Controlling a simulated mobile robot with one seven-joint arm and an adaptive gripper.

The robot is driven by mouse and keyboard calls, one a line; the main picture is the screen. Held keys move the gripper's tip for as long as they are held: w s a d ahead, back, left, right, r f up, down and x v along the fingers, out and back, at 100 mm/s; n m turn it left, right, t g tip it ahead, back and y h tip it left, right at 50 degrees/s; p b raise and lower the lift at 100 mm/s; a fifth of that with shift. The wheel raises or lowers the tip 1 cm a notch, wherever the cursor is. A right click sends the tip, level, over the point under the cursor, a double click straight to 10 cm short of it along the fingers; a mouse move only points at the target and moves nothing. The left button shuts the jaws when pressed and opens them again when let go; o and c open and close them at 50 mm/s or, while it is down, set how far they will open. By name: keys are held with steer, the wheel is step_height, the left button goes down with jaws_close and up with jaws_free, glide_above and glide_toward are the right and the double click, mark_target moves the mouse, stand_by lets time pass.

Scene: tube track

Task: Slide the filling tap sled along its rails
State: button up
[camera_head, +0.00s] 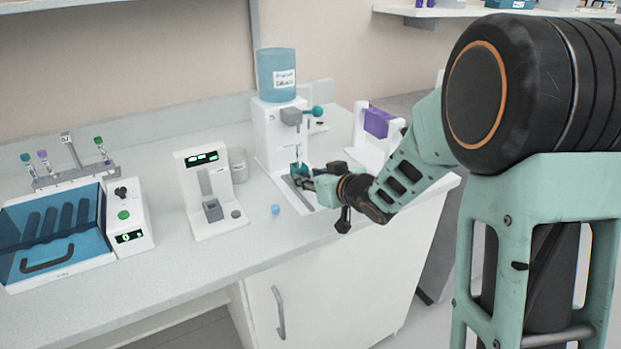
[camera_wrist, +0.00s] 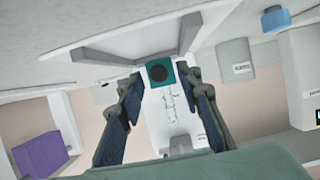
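The white filling station (camera_head: 268,140) carries a labelled teal bottle (camera_head: 277,75) on top. A grey tap (camera_head: 291,116) with a teal ball handle sits on its front. The small teal sled (camera_head: 298,168) stands low at the foot of the station, partly hidden by my gripper. In the wrist view the sled (camera_wrist: 160,72) is a teal square with a dark round centre, near grey rails (camera_wrist: 105,58). My gripper (camera_head: 305,182) reaches in from the right, close to the sled. In the wrist view its fingers (camera_wrist: 164,80) are spread either side of the sled, with gaps showing.
A blue cap (camera_head: 275,209) lies in front. A white stand with a purple block (camera_head: 376,122) is to the right. A blue-walled bath (camera_head: 55,240) is far left.

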steer(key=shift+s, duration=0.15)
steer(key=v, duration=1.2)
